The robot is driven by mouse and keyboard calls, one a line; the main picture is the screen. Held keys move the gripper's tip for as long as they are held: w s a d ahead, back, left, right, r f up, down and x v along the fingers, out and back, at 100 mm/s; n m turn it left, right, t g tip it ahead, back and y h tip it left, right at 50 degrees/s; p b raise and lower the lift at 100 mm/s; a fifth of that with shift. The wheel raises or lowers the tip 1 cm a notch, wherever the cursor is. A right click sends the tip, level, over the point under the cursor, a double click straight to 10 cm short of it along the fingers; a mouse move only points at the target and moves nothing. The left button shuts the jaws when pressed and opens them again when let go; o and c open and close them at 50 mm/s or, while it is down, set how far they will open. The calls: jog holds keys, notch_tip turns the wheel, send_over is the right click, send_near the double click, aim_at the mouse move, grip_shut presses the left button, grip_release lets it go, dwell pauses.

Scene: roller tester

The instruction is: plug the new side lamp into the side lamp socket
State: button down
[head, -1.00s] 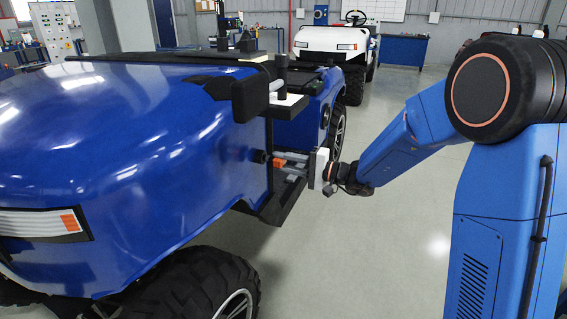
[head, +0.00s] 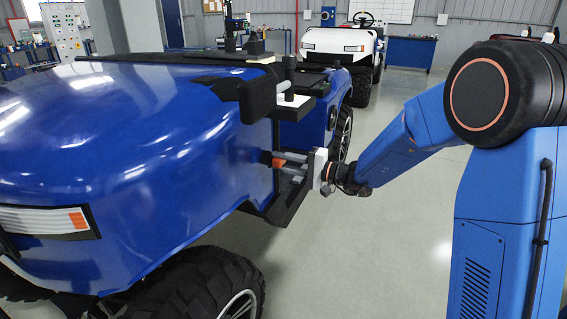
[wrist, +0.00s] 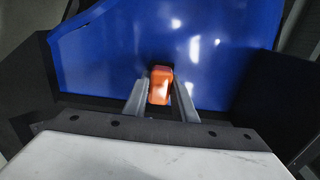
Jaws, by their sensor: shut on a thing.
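The new side lamp, a small orange block, is between my gripper's two grey fingers in the wrist view (wrist: 160,84). It also shows in the head view (head: 278,161), against the blue side panel of the vehicle (head: 205,150). My gripper (wrist: 160,95) is shut on the lamp, its fingers pointing at the panel. In the head view my gripper (head: 282,160) reaches in from the right. The side lamp socket is hidden behind the lamp; only a dark patch shows around the lamp's far end. I cannot tell how deep the lamp sits.
A black sill or step (head: 285,208) lies below my gripper. A black mirror-like part (head: 258,96) sticks out above it. The front wheel (head: 215,285) is at the lower left. Open floor (head: 370,260) lies to the right. A white vehicle (head: 340,43) stands behind.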

jog(key=shift+a, duration=0.15)
jog(key=c, duration=1.4)
grip_release()
jog(key=v, duration=1.7)
jog(key=s+d+f+n+g+h, duration=0.15)
jog(key=s+n+g+h, duration=0.4)
jog(key=s, duration=1.75)
jog(key=s+d+t+h, duration=0.1)
jog(key=s+d+h, duration=0.2)
jog(key=d, duration=0.3)
jog(key=s+d+m+t+h, duration=0.1)
jog(key=s+d+h, duration=0.3)
jog(key=s+d, duration=0.1)
jog(key=s+d+f+t+h, duration=0.1)
jog(key=s+d+t+h, duration=0.1)
jog(key=d, duration=0.5)
jog(key=shift+s+f+m+h, duration=0.1)
jog(key=shift+s+m+h, duration=0.15)
jog(key=shift+s+h, duration=0.85)
